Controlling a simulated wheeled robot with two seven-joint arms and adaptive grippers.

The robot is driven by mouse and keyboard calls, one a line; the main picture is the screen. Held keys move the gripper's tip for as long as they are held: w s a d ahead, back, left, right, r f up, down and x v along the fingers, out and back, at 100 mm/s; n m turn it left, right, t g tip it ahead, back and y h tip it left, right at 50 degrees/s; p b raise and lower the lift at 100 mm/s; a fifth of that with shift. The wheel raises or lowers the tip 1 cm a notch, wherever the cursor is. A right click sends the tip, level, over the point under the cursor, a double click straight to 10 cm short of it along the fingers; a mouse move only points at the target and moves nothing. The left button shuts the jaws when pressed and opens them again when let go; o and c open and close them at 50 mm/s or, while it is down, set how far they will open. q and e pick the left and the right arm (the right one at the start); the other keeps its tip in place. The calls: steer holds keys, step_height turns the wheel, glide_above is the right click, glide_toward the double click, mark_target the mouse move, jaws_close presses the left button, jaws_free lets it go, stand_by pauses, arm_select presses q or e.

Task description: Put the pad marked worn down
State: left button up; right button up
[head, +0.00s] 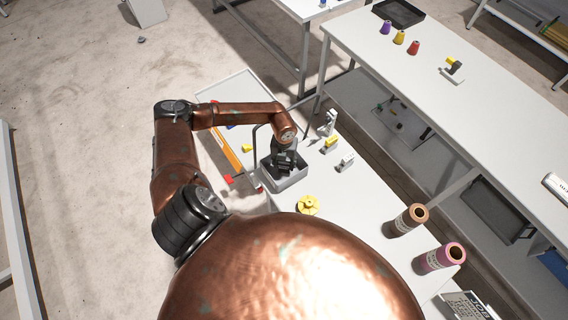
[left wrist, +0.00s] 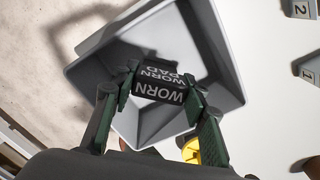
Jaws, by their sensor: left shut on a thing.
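My left gripper (head: 285,165) is over the grey open bin (head: 291,183) on the white table. In the left wrist view its two green-faced fingers (left wrist: 158,100) are shut on a dark pad marked WORN (left wrist: 160,93). White letters show on two of its faces. The bin's sloping walls (left wrist: 217,60) surround the pad in that view. I cannot tell whether the pad touches the bin's floor. In the head view the gripper and the bin's dark inside hide the pad. My right gripper is not in view.
Grey holders (head: 346,162) stand right of the bin; two show numbers in the left wrist view (left wrist: 303,9). A yellow knobbed disc (head: 307,205) lies nearer. A brown roll (head: 408,220) and a pink roll (head: 440,258) lie at the table's right edge.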

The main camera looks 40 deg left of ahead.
arm_select(q)
steer(key=shift+f, duration=0.2)
steer(key=o, duration=1.5)
steer(key=shift+r, duration=0.1)
steer(key=shift+o, duration=0.2)
steer(key=shift+r, duration=0.15)
steer(key=shift+w+r, duration=0.1)
steer(key=shift+r, duration=0.2)
step_height(320, 180, up, 11)
steer(key=b, duration=0.2)
steer(key=shift+r, duration=0.2)
